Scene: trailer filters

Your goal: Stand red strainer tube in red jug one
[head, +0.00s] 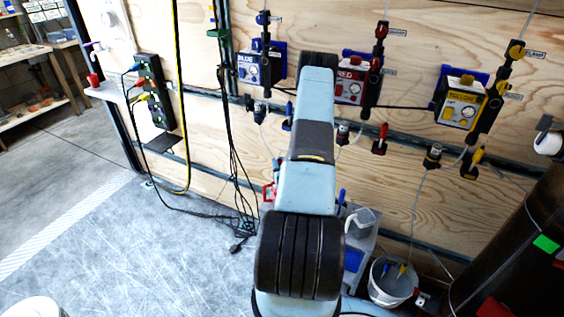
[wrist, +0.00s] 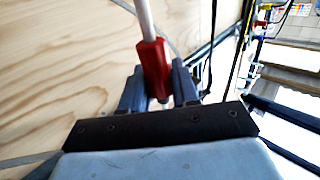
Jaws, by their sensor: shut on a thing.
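In the wrist view my gripper (wrist: 158,88) is shut on the red strainer tube. The tube's red end (wrist: 153,62) sits between the two grey fingers, and a thin white length (wrist: 145,18) runs up out of the picture. In the head view my own arm hides the gripper and the tube. A red-edged item (head: 268,192) shows just left of my arm, partly hidden; I cannot tell whether it is red jug one. A clear jug (head: 361,222) stands right of my arm on a low grey shelf.
Blue (head: 245,70), red (head: 350,84) and yellow (head: 460,103) pump boxes with hoses hang on the plywood wall. A white bucket (head: 391,282) with tubes in it stands at the lower right. A dark cylinder (head: 515,245) is far right.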

